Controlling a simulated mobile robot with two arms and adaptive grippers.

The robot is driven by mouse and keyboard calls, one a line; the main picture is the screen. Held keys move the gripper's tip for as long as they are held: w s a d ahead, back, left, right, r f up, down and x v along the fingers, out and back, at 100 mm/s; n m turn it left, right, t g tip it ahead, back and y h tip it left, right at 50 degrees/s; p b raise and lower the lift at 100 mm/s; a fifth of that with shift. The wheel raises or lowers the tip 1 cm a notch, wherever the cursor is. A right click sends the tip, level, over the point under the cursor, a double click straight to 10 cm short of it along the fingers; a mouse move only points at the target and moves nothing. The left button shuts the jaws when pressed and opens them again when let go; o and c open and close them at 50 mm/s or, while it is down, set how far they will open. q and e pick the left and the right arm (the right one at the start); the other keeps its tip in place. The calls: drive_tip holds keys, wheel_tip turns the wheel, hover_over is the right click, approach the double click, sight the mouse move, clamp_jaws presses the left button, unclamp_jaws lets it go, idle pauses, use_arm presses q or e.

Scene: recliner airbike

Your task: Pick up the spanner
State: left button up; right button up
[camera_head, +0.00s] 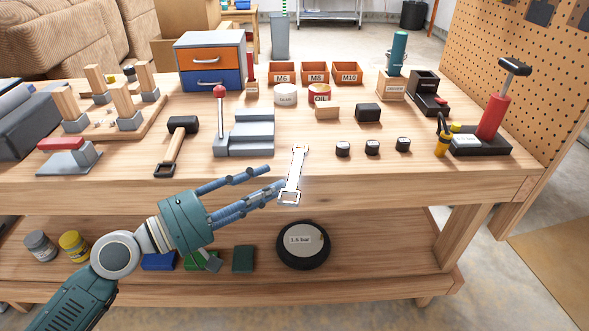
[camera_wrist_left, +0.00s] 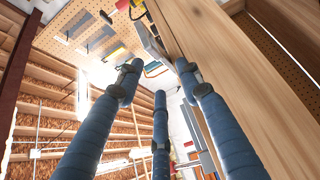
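The spanner (camera_head: 297,168) is pale silver and lies at the front edge of the workbench. Its lower, ring-shaped end overhangs the edge. My left gripper (camera_head: 275,178) comes in from the left, in front of the bench edge, with its blue fingers spread and the tips close to the left side of the spanner. I cannot tell whether they touch it. In the left wrist view the fingers (camera_wrist_left: 160,85) are apart with nothing held between them. A grey piece by the wood edge there may be the spanner, but I cannot be sure. My right gripper is not in view.
On the workbench (camera_head: 400,178) a hammer (camera_head: 178,142) and a grey stepped block (camera_head: 252,135) lie behind and left of the spanner. Several black knobs (camera_head: 372,147) stand to its right. A black wheel (camera_head: 303,246) lies on the lower shelf. The front strip right of the spanner is clear.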

sight(295, 172)
use_arm(q)
drive_tip(key=x, duration=0.4)
drive_tip(key=shift+d+f, duration=0.35)
drive_tip(key=shift+d, duration=0.1)
clamp_jaws()
drive_tip(key=shift+r, duration=0.1)
